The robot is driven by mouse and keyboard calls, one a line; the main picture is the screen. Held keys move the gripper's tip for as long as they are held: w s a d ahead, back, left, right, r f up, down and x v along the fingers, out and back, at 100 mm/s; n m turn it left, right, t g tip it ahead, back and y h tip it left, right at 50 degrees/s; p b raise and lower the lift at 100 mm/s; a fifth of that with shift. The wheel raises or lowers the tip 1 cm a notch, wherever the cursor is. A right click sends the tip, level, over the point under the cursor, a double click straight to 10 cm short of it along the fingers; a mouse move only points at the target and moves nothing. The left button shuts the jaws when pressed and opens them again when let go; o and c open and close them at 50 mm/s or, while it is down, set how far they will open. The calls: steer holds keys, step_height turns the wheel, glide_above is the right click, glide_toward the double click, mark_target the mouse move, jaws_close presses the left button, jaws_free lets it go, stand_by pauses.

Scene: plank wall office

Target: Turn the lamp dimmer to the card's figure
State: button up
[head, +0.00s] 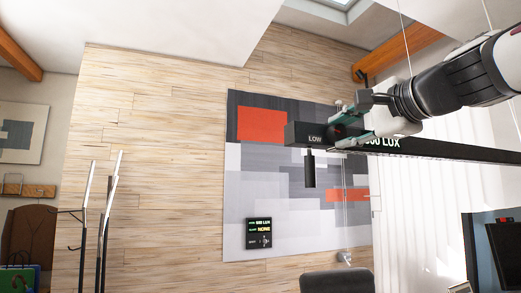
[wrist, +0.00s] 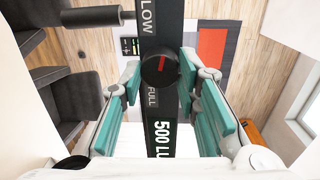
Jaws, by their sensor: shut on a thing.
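The lamp is a long black bar (head: 430,147) running across the right half of the head view, marked LOW near its left end and with a white LUX figure on it. In the wrist view the bar (wrist: 162,25) shows LOW above, FULL below, and "500 LU" readable. The dimmer is a round black knob (wrist: 158,72) with a slanted red mark, between LOW and FULL. My gripper (wrist: 161,75) has its teal fingers on either side of the knob, shut on it. In the head view my gripper (head: 350,124) partly hides the knob.
A small black panel (head: 259,233) on the wall art shows lines of small text, seemingly "500 LUX" and "NONE". A black cylinder (head: 309,168) hangs under the bar. A coat stand (head: 101,225) is at left, a chair (head: 337,281) below, a monitor (head: 497,250) at right.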

steer(key=shift+n, duration=0.3)
steer(key=o, duration=1.2)
steer(key=shift+c, duration=0.2)
steer(key=shift+s, duration=0.1)
steer(key=v, duration=1.1)
steer(key=shift+s, duration=0.4)
steer(key=shift+d, duration=0.15)
